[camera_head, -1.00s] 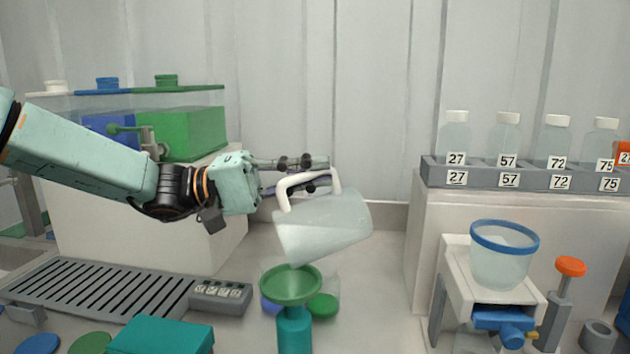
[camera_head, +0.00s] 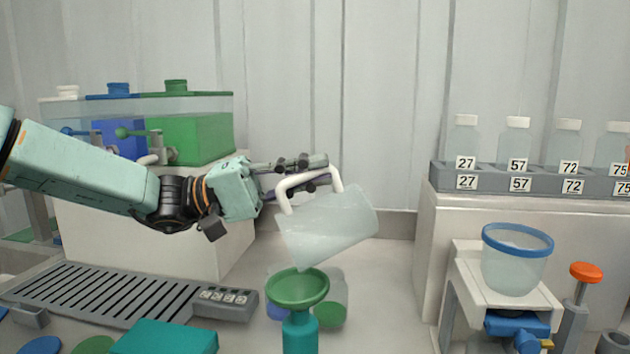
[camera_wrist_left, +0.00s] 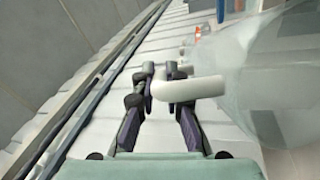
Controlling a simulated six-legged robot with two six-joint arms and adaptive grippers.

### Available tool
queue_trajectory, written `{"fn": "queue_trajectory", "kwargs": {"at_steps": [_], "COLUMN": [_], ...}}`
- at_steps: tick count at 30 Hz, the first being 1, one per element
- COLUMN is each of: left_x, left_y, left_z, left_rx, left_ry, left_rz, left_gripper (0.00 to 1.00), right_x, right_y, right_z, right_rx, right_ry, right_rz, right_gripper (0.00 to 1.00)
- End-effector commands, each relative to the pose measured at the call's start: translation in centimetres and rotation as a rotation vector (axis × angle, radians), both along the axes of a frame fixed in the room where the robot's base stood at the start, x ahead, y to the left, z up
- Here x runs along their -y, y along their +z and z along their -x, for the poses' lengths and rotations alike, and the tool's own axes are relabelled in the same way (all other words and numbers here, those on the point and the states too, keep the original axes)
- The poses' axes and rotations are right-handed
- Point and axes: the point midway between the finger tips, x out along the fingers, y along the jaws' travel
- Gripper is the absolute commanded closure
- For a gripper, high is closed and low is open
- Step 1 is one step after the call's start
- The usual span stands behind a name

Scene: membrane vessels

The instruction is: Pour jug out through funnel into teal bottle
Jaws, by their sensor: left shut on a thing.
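My left gripper (camera_head: 318,172) is shut on the white handle of the clear jug (camera_head: 328,228). The jug is held in the air and tilted, with its lower left corner just above the green funnel (camera_head: 298,288). In the left wrist view the fingers (camera_wrist_left: 160,88) close around the handle and the clear jug (camera_wrist_left: 262,75) fills the right side. The funnel sits in the neck of the teal bottle (camera_head: 300,334), whose lower part is cut off by the frame. I cannot make out any liquid in or leaving the jug. My right gripper is not in view.
Clear vessels with blue and green parts (camera_head: 331,300) stand close behind the funnel. A slatted grey rack (camera_head: 110,294) and teal box (camera_head: 168,338) lie left. A blue-rimmed container (camera_head: 515,265) stands right. Numbered bottles (camera_head: 516,146) line a back shelf.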

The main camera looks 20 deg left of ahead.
Motion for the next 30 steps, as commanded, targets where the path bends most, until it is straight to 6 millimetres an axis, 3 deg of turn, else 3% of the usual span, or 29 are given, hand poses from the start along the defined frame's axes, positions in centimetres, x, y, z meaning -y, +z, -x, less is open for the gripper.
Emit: {"fn": "queue_trajectory", "kwargs": {"at_steps": [10,30], "left_x": [-0.8,-0.8], "left_y": [0.1,0.2], "left_z": [0.7,0.7], "left_rx": [0.05,0.056], "left_ry": [0.0,0.0], "left_rz": [0.055,0.062], "left_gripper": [1.0,1.0], "right_x": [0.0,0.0], "right_y": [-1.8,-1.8], "right_z": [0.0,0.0], "right_rx": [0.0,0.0], "right_ry": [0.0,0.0], "right_rz": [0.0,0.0], "right_gripper": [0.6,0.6]}}
